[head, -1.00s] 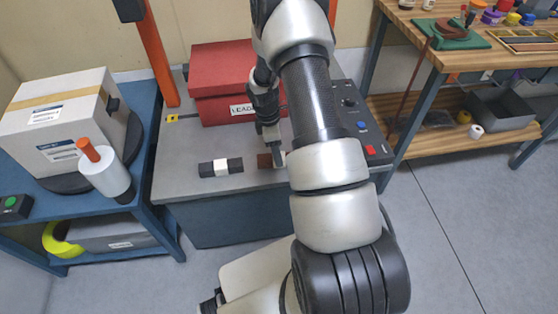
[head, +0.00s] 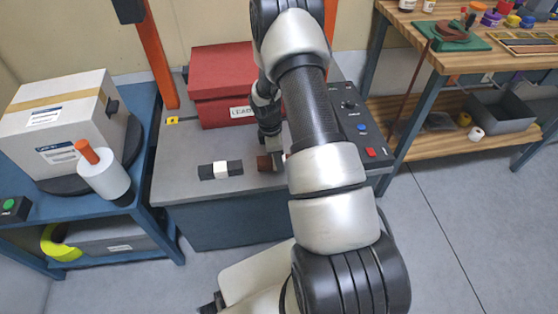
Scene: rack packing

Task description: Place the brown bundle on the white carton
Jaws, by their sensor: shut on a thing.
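The brown bundle (head: 264,162) lies at the front of the grey bench top, mostly hidden by my gripper and arm. My gripper (head: 275,162) points down over it and is shut on it. The bundle looks to be at bench height; I cannot tell whether it still touches the top. The white carton (head: 50,145) stands on a dark round turntable on the blue table at the left, well apart from my gripper. It has labels and a tan tape strip.
A black bundle with a white band (head: 220,170) lies just left of my gripper. A red box (head: 222,85) stands behind. A white roll with an orange handle (head: 104,175) stands before the carton. An orange post (head: 158,55) rises between bench and blue table.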

